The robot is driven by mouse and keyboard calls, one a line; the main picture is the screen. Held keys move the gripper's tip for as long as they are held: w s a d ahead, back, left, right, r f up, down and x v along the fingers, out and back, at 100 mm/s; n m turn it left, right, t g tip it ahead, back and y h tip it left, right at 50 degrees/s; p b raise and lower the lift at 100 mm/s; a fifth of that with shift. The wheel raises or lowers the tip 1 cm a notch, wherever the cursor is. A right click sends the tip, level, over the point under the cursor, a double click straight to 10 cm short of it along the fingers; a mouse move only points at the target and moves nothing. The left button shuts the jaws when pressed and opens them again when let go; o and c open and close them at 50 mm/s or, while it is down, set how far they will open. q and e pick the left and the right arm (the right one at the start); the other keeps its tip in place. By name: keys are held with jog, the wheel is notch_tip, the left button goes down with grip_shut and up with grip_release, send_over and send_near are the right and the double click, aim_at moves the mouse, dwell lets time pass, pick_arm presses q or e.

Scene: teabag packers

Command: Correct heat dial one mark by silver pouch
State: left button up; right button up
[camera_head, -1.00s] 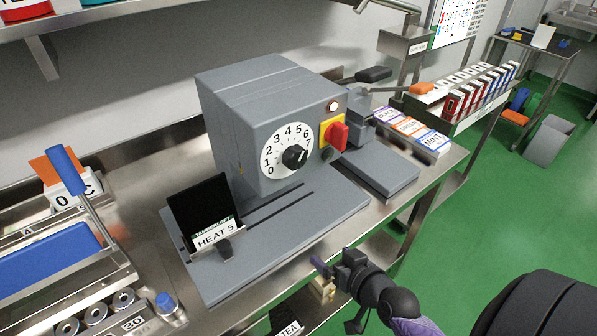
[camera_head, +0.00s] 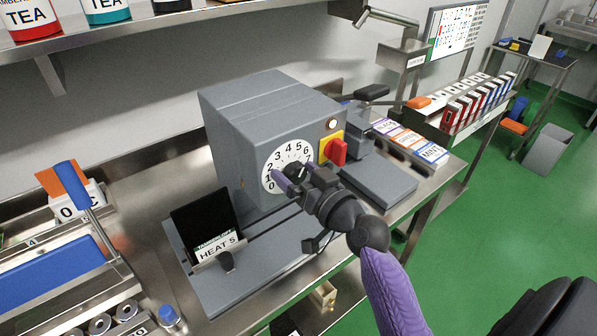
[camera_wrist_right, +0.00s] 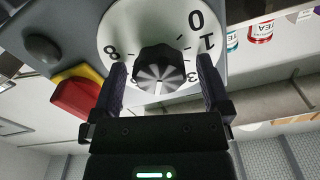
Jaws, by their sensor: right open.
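The heat dial (camera_head: 289,150) is a white numbered disc with a black knob on the front of a grey machine. My right gripper (camera_head: 290,180) is in front of it and partly covers it. In the right wrist view the open fingers of my gripper (camera_wrist_right: 163,85) stand on either side of the ribbed knob (camera_wrist_right: 160,65), with small gaps visible. The knob's white line points down in that view; the number there is hidden. A dark flat pouch (camera_head: 203,222) stands in a holder with a card (camera_head: 217,247) reading HEAT 5. My left gripper is not in view.
A red switch on a yellow plate (camera_head: 326,140) is right of the dial, close to my gripper. A round light (camera_head: 333,124) is above it. A blue-handled press (camera_head: 72,184) stands at the left. Labelled boxes (camera_head: 432,153) lie at the right.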

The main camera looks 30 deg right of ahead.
jog(key=shift+c, duration=0.4)
jog(key=c, duration=1.2)
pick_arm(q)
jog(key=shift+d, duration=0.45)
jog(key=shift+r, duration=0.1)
pick_arm(e)
jog(key=m+p, duration=0.1)
jog(key=m, duration=0.2)
jog(key=shift+m+p, duration=0.4)
jog(key=shift+m, duration=0.6)
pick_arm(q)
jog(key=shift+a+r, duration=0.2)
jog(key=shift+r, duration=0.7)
pick_arm(e)
jog(key=shift+m, duration=0.4)
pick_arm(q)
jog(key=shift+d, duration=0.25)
pick_arm(e)
jog(key=shift+d, duration=0.1)
